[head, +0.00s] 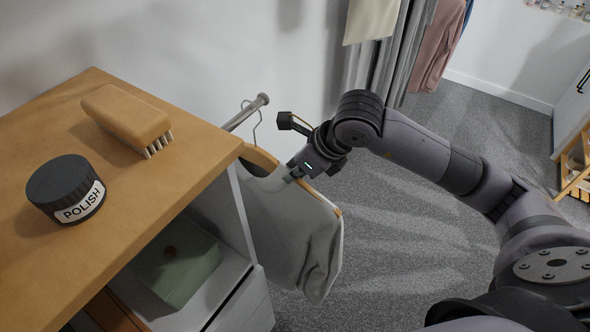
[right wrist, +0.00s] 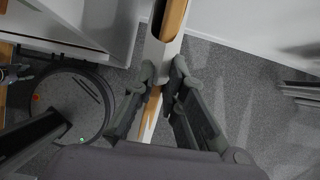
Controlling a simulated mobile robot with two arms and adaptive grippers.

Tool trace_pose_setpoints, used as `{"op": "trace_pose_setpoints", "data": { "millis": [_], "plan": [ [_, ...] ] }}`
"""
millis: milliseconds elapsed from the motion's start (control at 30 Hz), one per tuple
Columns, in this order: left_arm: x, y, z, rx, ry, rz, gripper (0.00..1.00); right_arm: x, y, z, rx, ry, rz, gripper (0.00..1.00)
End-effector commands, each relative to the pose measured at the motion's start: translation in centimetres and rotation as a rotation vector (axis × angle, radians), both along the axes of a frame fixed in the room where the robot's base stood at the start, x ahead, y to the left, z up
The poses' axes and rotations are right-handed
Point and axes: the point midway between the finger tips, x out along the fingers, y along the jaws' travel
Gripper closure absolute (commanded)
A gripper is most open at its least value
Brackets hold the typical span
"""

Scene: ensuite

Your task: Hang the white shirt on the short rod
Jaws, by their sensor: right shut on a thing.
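The white shirt (head: 292,232) hangs tilted from a wooden hanger (head: 259,157) beside the wooden cabinet in the head view. My right gripper (head: 303,168) is shut on the hanger's right shoulder. The thin metal hook (head: 254,119) points up and overlaps the short rod (head: 245,112) in the picture; I cannot tell whether it rests on it. The rod sticks out from beyond the cabinet's far corner. In the right wrist view, the fingers (right wrist: 164,78) close around the wooden hanger (right wrist: 174,18) with white cloth beside it. My left gripper is not in view.
A brush (head: 127,115) and a black polish tin (head: 66,188) stand on the cabinet top (head: 120,215). A green box (head: 176,262) sits on the shelf below. Other garments (head: 437,45) hang at the back. The carpet (head: 400,245) right of the shirt is clear.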

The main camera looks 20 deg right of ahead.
Motion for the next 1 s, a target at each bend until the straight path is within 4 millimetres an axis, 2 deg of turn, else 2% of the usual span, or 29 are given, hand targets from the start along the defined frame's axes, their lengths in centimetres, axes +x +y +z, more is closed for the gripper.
{"op": "trace_pose_setpoints", "data": {
  "millis": [67,100,433,767,867,1000],
  "plan": [
    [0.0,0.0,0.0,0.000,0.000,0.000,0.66,0.1,0.0,0.1,0.002,-0.004,0.000,1.00],
    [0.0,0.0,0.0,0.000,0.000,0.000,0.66,0.1,0.0,0.1,0.002,-0.004,0.000,0.88],
    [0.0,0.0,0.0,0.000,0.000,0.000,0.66,0.0,0.0,0.1,0.001,-0.001,0.000,0.66],
    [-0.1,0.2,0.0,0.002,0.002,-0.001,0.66,-0.1,-0.1,0.1,-0.001,0.002,0.000,0.65],
    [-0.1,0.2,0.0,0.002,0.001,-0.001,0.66,-0.4,-0.4,0.9,-0.002,-0.001,-0.002,0.65],
    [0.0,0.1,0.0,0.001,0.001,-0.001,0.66,-1.4,-1.1,3.1,-0.003,-0.005,-0.001,0.65]
  ]
}}
